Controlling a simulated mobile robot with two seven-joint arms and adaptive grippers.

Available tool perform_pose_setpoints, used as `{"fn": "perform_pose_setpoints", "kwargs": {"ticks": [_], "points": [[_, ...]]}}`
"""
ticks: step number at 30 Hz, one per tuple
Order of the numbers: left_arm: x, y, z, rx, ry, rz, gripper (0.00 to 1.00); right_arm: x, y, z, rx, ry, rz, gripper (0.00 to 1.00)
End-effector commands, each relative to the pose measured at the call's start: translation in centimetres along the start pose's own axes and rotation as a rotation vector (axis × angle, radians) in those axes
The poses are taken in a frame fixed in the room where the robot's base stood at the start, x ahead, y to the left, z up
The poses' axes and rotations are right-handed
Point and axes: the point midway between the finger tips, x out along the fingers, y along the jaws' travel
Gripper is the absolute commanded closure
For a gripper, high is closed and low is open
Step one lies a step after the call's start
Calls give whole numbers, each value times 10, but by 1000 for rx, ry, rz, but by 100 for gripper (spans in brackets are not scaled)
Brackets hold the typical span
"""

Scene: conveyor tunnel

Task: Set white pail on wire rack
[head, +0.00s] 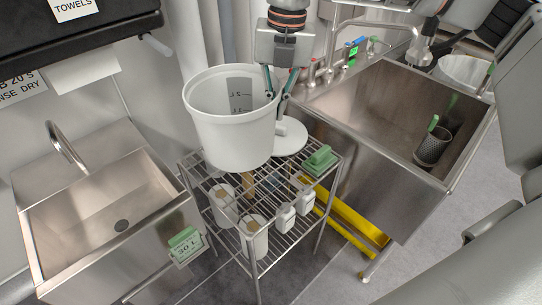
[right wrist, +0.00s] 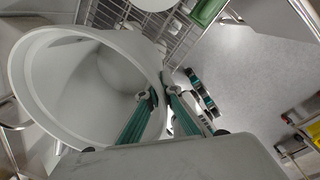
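The white pail (head: 232,135) is a large open bucket with dark volume marks on its inner wall. It is upright in the head view and overlaps the left part of the wire rack's top shelf (head: 305,178). I cannot tell whether its base touches the shelf. My right gripper (head: 278,90) comes from above at the pail's right rim. In the right wrist view, its fingers (right wrist: 160,97) straddle the wall of the pail (right wrist: 85,95), one inside and one outside, shut on the rim. My left gripper is not in view.
White containers (head: 254,240) and bottles (head: 285,218) stand lower. Steel sinks flank the rack, left (head: 95,205) and right (head: 375,105).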

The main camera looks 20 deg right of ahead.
Motion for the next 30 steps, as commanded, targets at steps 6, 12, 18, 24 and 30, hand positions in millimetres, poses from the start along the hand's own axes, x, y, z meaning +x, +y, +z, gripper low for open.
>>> {"fn": "perform_pose_setpoints", "kwargs": {"ticks": [6,12,18,24,30], "points": [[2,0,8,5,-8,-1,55,56,-5,0,-1,4,-1,100],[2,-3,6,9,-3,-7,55,86,-7,0,-2,1,0,100],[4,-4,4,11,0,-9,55,96,-8,0,-2,-1,2,100],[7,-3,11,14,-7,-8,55,126,-11,0,-2,3,-2,100],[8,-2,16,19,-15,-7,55,149,-12,1,-2,0,1,100]]}}
